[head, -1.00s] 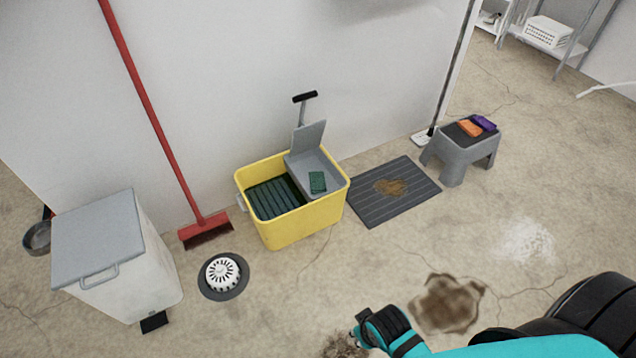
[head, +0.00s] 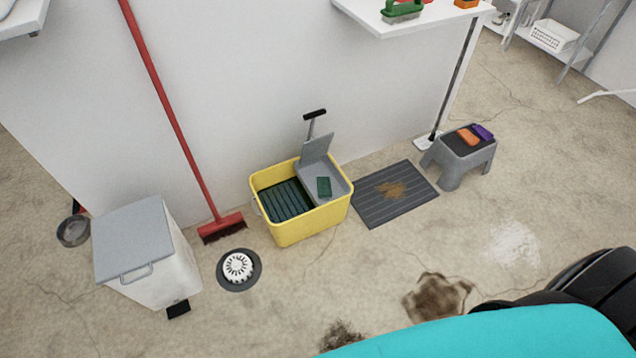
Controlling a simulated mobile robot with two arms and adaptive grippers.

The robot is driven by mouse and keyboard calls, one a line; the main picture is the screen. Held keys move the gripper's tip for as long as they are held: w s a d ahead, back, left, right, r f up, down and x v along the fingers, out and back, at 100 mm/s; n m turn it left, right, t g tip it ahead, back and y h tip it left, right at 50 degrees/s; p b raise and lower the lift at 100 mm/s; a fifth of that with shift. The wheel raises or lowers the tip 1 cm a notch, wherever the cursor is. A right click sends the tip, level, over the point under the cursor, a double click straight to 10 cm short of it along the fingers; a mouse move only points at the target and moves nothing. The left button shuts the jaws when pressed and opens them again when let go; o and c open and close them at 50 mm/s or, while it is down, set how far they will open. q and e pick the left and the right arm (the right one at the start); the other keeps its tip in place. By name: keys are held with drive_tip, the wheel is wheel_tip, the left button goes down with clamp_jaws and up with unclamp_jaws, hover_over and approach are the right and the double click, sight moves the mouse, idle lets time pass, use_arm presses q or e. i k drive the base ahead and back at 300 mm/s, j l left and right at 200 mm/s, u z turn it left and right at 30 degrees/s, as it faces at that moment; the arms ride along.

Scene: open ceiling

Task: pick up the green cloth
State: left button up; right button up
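A small dark green cloth (head: 324,187) lies folded on the grey wringer tray (head: 310,180) at the right side of the yellow bucket (head: 312,222). The bucket stands on the floor near the white wall, in the middle of the head view. Its left part holds something dark green and ribbed. Neither gripper is in view. A teal link of my own arm crosses the bottom right, well apart from the bucket.
A white bin (head: 150,265), a red broom (head: 221,227) and a floor drain (head: 238,268) are to the left. A grey mat (head: 410,205) and a grey stool (head: 452,172) are to the right. A wall shelf (head: 445,18) juts out above. Stained floor lies in front.

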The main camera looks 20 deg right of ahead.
sight(324, 185)
drive_tip(key=i+l+u, duration=0.1)
drive_tip(key=u, duration=0.3)
drive_tip(key=l+u, duration=0.5)
drive_tip(key=u, duration=0.35)
